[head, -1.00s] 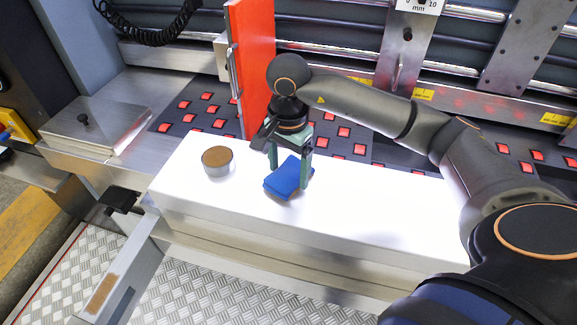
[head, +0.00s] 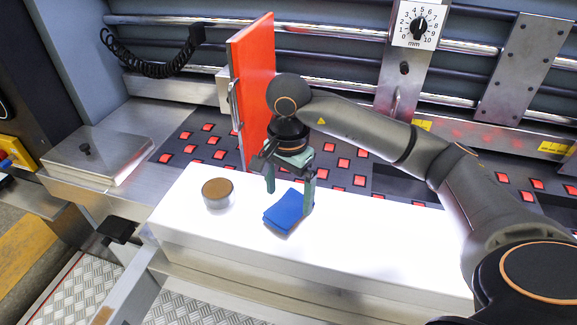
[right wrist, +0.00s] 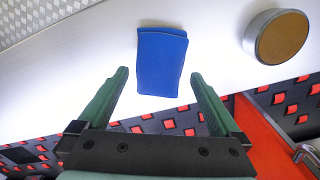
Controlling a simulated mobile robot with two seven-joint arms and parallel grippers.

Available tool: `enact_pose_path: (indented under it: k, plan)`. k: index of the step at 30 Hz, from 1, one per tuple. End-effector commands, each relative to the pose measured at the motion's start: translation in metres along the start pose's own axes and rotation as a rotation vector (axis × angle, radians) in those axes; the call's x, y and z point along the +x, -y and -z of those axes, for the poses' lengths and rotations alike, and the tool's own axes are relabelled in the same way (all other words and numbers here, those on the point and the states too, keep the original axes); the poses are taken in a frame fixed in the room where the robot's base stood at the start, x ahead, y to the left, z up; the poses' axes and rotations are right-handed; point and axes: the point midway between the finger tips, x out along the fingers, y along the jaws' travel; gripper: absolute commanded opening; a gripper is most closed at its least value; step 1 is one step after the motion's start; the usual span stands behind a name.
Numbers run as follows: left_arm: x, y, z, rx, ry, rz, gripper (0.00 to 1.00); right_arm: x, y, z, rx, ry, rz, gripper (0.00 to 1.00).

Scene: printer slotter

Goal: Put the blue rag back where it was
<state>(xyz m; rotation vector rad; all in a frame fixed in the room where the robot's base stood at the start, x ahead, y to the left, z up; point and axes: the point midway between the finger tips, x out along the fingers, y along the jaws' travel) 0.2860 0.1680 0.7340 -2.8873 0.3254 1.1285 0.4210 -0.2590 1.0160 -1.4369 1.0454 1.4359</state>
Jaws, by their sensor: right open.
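Nothing is held between the fingers. My left gripper does not show in either view.
A round tin with a brown top (head: 217,192) stands on the ledge left of the rag. An upright red panel (head: 253,85) with a handle stands behind the ledge. The ledge is clear to the right of the rag.

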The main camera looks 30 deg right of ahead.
Motion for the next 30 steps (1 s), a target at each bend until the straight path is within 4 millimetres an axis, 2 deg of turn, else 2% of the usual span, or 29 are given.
enact_pose_path:
  k: [1, 6, 12, 19, 30]
  plan:
    - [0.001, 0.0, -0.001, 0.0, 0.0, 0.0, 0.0, -0.013, 0.001, 0.0, -0.001, -0.001, 0.008, 1.0]
    - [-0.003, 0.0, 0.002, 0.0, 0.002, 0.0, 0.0, -0.053, 0.001, 0.001, 0.0, -0.004, 0.005, 1.0]
    - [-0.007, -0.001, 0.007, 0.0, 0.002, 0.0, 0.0, -0.081, 0.0, 0.0, 0.0, -0.002, 0.003, 1.0]
    - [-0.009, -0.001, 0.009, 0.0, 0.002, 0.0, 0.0, -0.095, 0.0, 0.0, 0.001, 0.0, 0.001, 1.0]
    - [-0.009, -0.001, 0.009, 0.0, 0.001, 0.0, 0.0, -0.095, 0.0, 0.0, 0.0, 0.001, 0.0, 1.0]
